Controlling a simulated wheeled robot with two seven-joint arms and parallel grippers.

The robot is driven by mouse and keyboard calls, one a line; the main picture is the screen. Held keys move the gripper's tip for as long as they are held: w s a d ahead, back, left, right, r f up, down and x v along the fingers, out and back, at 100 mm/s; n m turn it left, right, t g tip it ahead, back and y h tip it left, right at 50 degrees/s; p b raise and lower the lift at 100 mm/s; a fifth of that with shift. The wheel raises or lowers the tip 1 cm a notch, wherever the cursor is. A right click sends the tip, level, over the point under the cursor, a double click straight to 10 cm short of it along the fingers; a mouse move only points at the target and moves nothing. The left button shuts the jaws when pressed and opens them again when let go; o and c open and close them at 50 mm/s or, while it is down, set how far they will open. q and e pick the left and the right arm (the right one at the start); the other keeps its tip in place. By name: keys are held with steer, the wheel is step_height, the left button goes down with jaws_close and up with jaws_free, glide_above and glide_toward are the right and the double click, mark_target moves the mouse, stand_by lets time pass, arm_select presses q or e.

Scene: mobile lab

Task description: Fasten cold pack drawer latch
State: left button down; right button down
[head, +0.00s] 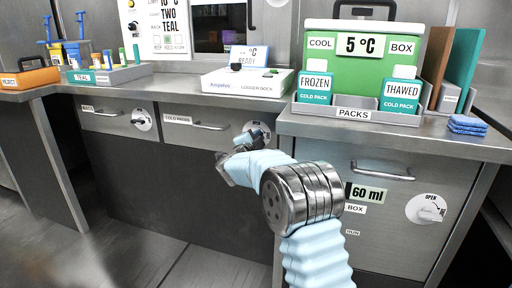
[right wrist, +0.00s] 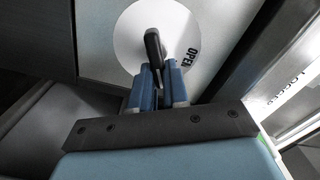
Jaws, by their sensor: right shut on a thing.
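The cold packs drawer (head: 185,132) is under the counter, left of the taller bench, and looks shut. Its label reads "COLD PACKS", and a bar handle (head: 211,126) is beside it. Its latch is a white round plate with a dark lever, partly hidden in the head view by my right gripper (head: 238,150). In the right wrist view the white plate (right wrist: 128,40) carries the word "OPEN" on its right side. My right gripper (right wrist: 160,88) is shut on the dark lever (right wrist: 153,45), which stands nearly upright in that picture. My left gripper is not in view.
A neighbouring drawer (head: 105,124) has its own round latch (head: 142,119). The taller bench (head: 300,124) stands right of the latch, holding a green cool box (head: 350,75) and a packs tray (head: 352,115). A logger dock (head: 248,82) sits above. Below the drawers is open space.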

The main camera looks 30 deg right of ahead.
steer(key=shift+s+f+m+b, duration=0.1)
steer(key=shift+f+m+b, duration=0.2)
steer(key=shift+m+b, duration=1.1)
steer(key=shift+f+m+b, duration=0.25)
steer(key=shift+m+b, duration=1.05)
steer(key=shift+m, duration=0.2)
steer(key=c, duration=1.1)
jaws_free()
steer(key=v, duration=1.3)
steer(key=shift+s+a, duration=0.2)
steer(key=shift+s, duration=0.1)
